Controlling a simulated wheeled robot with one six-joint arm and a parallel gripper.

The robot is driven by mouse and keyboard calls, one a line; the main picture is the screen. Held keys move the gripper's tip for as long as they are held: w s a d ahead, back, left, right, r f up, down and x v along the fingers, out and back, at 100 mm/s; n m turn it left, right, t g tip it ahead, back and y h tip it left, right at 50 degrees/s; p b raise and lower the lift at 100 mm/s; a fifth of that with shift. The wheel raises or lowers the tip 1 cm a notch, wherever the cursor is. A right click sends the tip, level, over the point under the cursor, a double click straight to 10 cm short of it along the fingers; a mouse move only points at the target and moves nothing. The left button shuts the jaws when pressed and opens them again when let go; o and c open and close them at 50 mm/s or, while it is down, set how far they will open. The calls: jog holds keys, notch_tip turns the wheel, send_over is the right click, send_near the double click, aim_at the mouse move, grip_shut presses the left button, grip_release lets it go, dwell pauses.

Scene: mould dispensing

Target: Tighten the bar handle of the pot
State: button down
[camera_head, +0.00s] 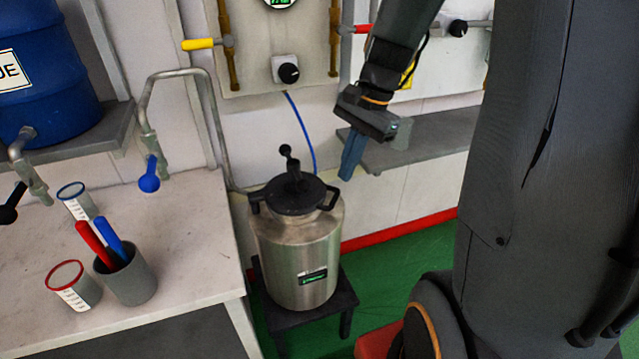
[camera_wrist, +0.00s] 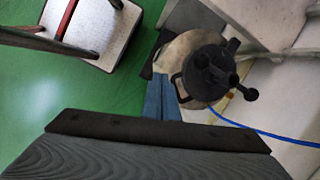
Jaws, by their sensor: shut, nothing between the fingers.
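The pot (camera_head: 302,254) is a steel cylinder with a black lid (camera_head: 293,194), standing on a small dark stool (camera_head: 340,301). A black bar handle (camera_head: 289,160) with ball ends rises from the middle of the lid; it also shows in the wrist view (camera_wrist: 232,85). A black side loop (camera_head: 331,198) sits at the lid's right. My gripper (camera_head: 347,176) has blue fingers, shut and empty, pointing down. It is to the right of the pot and apart from the bar handle in the head view. In the wrist view the gripper (camera_wrist: 160,92) is left of the lid.
A blue hose (camera_head: 302,130) runs from the wall panel down behind the pot. A bench (camera_head: 190,250) at left holds measuring cups and a grey holder (camera_head: 130,280) with red and blue sticks. A grey shelf (camera_head: 432,140) lies behind my gripper. Green floor (camera_head: 390,263) is open at right.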

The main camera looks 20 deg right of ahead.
jog(key=w+d+r+m+y+b, duration=0.1)
jog(key=w+d+m+y, duration=0.1)
jog(key=w+d+m, duration=0.2)
jog(key=w+m, duration=0.1)
jog(key=m, duration=0.1)
jog(key=shift+w+d+m+t, duration=0.15)
jog(key=shift+d+m+t, duration=0.15)
jog(key=shift+d+t, duration=0.1)
jog(key=w+a+f+p, duration=0.1)
jog(key=a+f, duration=0.7)
jog(key=shift+w+a+f+p, duration=0.15)
jog(key=shift+w+p, duration=0.15)
jog(key=shift+p, duration=0.05)
